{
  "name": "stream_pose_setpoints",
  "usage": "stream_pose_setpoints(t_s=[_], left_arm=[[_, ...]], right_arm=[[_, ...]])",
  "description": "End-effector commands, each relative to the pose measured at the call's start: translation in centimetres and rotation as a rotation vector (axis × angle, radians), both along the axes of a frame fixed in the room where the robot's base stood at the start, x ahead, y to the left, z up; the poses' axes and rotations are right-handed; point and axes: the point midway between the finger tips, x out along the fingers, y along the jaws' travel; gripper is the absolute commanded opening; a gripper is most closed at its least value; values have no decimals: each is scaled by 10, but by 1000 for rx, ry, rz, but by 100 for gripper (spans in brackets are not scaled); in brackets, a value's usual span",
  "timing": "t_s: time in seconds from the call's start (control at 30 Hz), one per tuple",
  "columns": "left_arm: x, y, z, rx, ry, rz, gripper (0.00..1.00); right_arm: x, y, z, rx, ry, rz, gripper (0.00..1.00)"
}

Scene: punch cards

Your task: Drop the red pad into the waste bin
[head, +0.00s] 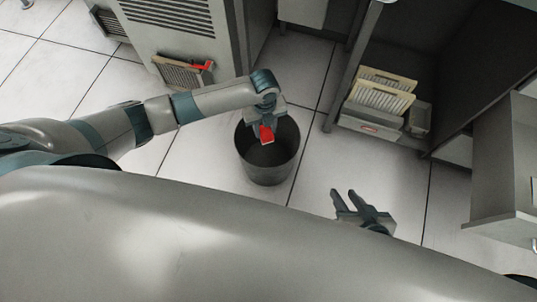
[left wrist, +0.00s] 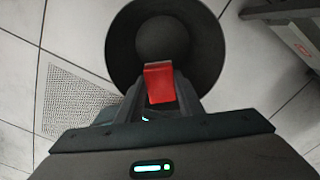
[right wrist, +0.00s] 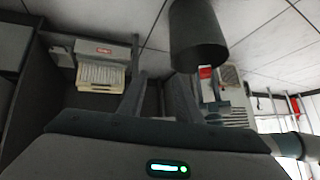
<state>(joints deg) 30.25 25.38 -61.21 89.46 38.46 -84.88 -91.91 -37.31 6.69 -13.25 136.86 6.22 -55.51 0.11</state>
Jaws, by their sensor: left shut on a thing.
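The red pad (head: 266,134) is held by my left gripper (head: 266,126) above the mouth of the dark grey waste bin (head: 268,168). In the left wrist view the red pad (left wrist: 159,82) sits between the fingers, with the open round bin (left wrist: 122,45) behind it. The bin stands upright on the floor and also shows in the right wrist view (right wrist: 196,38). My left gripper is shut on the pad. My right gripper (head: 344,194) is open and empty, to the right of the bin and apart from it.
A grey cabinet (head: 163,48) with a card tray (head: 184,74) in front stands at the back left. At the right, an open cabinet holds a box of cards (head: 380,98). A drawer (head: 500,170) juts out at far right. Tiled floor (head: 318,165) around the bin is clear.

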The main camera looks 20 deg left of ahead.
Motion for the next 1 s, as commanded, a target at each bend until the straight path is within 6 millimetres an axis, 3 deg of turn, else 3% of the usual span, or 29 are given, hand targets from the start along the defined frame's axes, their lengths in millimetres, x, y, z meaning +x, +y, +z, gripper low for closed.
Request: stream_pose_setpoints(t_s=[0.03, 0.1, 0.57, 0.77, 1.0], left_arm=[[0, 0, 0, 0, 0, 0, 41], [0, 0, 0, 0, 0, 0, 56], [0, 0, 6, -1, -1, 0, 56], [1, 0, 28, 0, -3, -1, 56], [2, 0, 72, -1, -4, -2, 56]], right_arm=[[0, 0, 0, 0, 0, 0, 31], [0, 0, 0, 0, 1, 0, 31], [-1, -1, 0, -5, 8, 0, 31], [-4, -6, 0, -25, 31, -1, 31], [-10, -17, -5, -66, 97, -4, 31]])
